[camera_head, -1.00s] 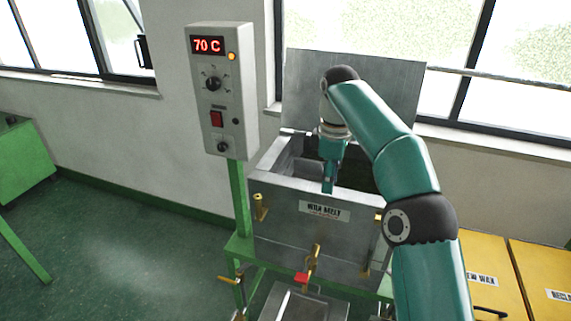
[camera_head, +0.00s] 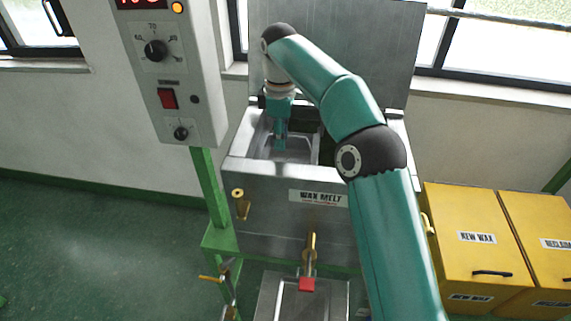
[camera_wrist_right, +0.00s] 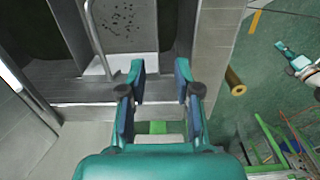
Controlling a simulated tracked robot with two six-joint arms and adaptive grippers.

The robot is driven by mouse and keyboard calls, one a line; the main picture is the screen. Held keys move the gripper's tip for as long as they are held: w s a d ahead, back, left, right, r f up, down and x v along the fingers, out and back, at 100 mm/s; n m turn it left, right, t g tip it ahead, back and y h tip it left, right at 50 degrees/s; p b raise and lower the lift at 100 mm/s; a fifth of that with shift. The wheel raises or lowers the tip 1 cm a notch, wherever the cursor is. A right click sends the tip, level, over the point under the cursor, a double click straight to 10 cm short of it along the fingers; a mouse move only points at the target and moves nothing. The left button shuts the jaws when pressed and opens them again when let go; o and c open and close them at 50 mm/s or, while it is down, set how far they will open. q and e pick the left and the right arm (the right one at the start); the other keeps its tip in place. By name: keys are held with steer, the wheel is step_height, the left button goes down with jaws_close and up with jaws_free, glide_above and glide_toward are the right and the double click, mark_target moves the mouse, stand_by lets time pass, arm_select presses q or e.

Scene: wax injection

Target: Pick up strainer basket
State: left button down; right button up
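The strainer basket (camera_wrist_right: 122,20) shows in the right wrist view as a grey perforated wall inside the open wax melt tank, with a thin bent wire handle (camera_wrist_right: 92,35) at its left. My right gripper (camera_wrist_right: 159,72) is open, and its two fingers are apart with nothing between them. The basket wall and handle lie beyond the fingertips, to their upper left. In the head view my right gripper (camera_head: 280,146) points down into the left part of the tank (camera_head: 262,177). A small teal arm end at the right of the wrist view looks like my left gripper (camera_wrist_right: 283,50); its fingers are unclear.
The raised tank lid (camera_head: 350,50) stands behind my right arm. A control box (camera_head: 170,80) stands at the left on a green post. Brass fittings (camera_head: 310,250) stick out in front of the tank. Yellow wax bins (camera_head: 470,255) stand at the right.

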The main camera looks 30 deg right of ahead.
steer(key=shift+d+f, duration=0.15)
steer(key=shift+f, duration=2.3)
steer(key=shift+d+f, duration=0.15)
steer(key=shift+f, duration=2.25)
jaws_close()
steer(key=shift+r, duration=0.1)
